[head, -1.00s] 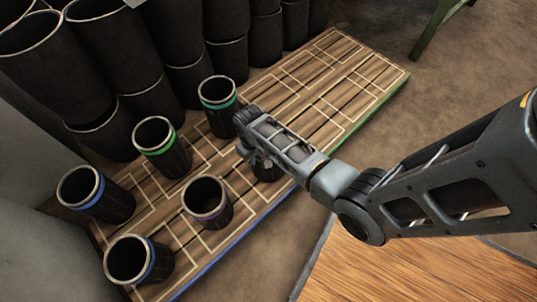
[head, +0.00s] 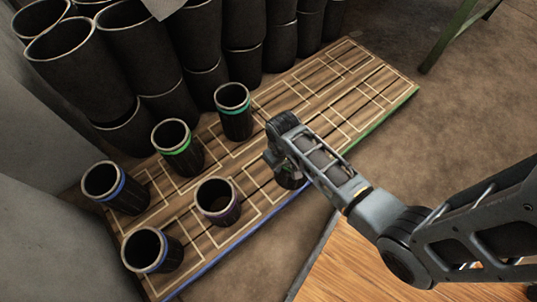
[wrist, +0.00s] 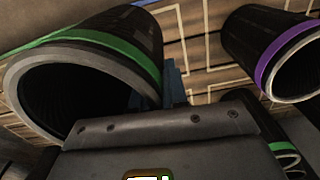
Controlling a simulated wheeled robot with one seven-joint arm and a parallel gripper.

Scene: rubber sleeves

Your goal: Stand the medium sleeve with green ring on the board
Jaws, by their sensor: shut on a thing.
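My gripper (head: 282,163) is shut on a dark sleeve (head: 290,180), mostly hidden behind the gripper in the head view. In the wrist view a large dark sleeve with a green ring (wrist: 150,60) and a pale rim fills the left, close against the gripper. The held sleeve is over the near edge of the board (head: 325,103); I cannot tell whether its base touches. The board is wooden planks with pale outlined rectangles. A sleeve with a purple ring (head: 218,202) stands on it, left of the gripper; it also shows at right in the wrist view (wrist: 262,45).
Other sleeves stand at left: a green-ringed one (head: 190,160), a teal-ringed one (head: 236,125) and two blue-ringed ones (head: 128,198) (head: 168,255). Large stacked black tubes (head: 90,70) crowd the back left. The board's right end is clear. A green leg (head: 450,40) is top right.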

